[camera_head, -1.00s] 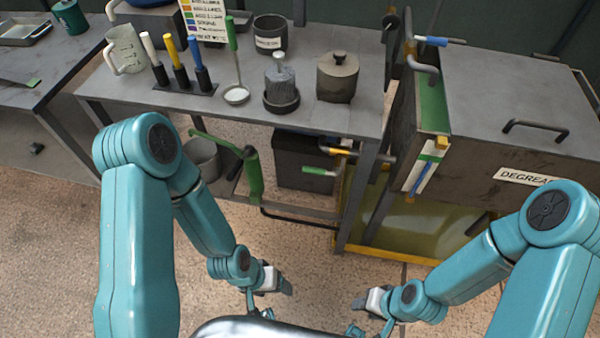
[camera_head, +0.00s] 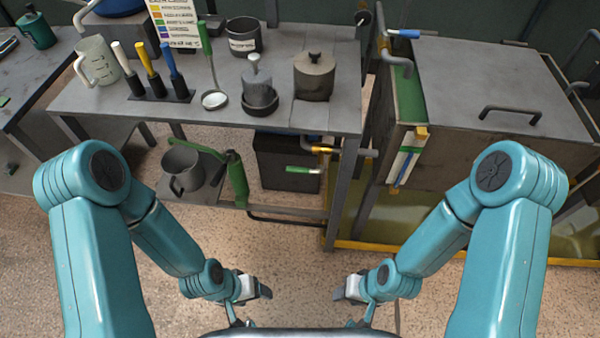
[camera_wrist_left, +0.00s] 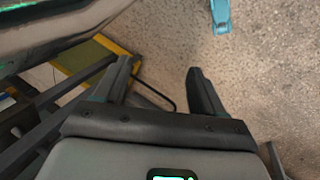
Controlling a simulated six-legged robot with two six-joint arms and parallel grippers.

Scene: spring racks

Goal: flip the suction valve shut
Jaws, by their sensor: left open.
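Two lever valves show in the head view, and no label tells which is the suction valve. One has a green lever (camera_head: 303,170) on a pipe with a yellow fitting (camera_head: 323,150), below the right end of the bench. The other has a blue lever (camera_head: 404,34) on a grey pipe at the tank's upper left corner. My left gripper (camera_head: 264,286) is low in front of the bench, well short of both. In the left wrist view the left gripper (camera_wrist_left: 159,66) is open and empty above the floor. My right gripper (camera_head: 346,289) is opposite it; its jaws are too small to read.
The steel bench (camera_head: 340,117) carries a jug, coloured-handled tools, a ladle and several pots. A green hand pump (camera_head: 237,180), a bucket (camera_head: 182,170) and a dark box (camera_head: 275,160) are underneath. The lidded tank (camera_head: 490,90) stands right, above a yellow-edged tray (camera_head: 430,250). Floor in front is clear.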

